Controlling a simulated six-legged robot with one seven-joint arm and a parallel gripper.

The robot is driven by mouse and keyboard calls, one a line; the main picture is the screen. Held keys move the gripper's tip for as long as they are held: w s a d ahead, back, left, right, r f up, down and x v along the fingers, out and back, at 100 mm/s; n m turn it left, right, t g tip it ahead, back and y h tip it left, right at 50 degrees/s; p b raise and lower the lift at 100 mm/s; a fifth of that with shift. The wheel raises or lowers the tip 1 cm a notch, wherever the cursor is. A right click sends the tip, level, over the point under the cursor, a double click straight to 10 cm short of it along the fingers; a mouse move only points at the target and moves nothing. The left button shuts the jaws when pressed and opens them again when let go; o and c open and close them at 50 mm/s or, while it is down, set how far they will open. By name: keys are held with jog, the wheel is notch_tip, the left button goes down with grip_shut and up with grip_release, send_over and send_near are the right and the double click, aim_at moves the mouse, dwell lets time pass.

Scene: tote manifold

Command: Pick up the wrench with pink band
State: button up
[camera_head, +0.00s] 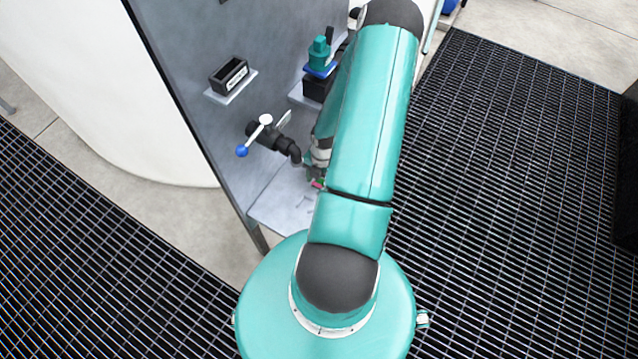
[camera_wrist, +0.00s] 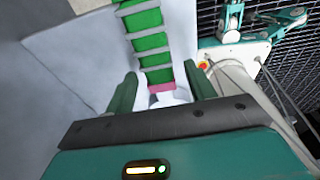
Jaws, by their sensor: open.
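In the wrist view, a pink band (camera_wrist: 162,87) shows between the fingers of my gripper (camera_wrist: 160,70), with a pale grey piece just below it. This looks like part of the wrench. A green strip with grey crossbars (camera_wrist: 151,42) runs up from the band; I cannot tell whether it belongs to the wrench. My gripper is open, one finger on each side of the band, with no clear contact. In the head view, a small pink-red bit (camera_head: 318,184) shows at the arm's left edge above the low shelf. My arm hides most of that spot.
A grey upright panel (camera_head: 190,60) carries a valve with a blue-knobbed lever (camera_head: 242,150), a black open box (camera_head: 229,75) and a teal part (camera_head: 319,50). A low grey shelf (camera_head: 280,200) lies beneath. Dark floor grating (camera_head: 510,180) at right is clear.

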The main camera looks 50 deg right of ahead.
jog(key=shift+c, duration=0.2)
jog(key=c, duration=1.1)
jog(key=shift+c, duration=0.2)
jog(key=shift+r, duration=0.15)
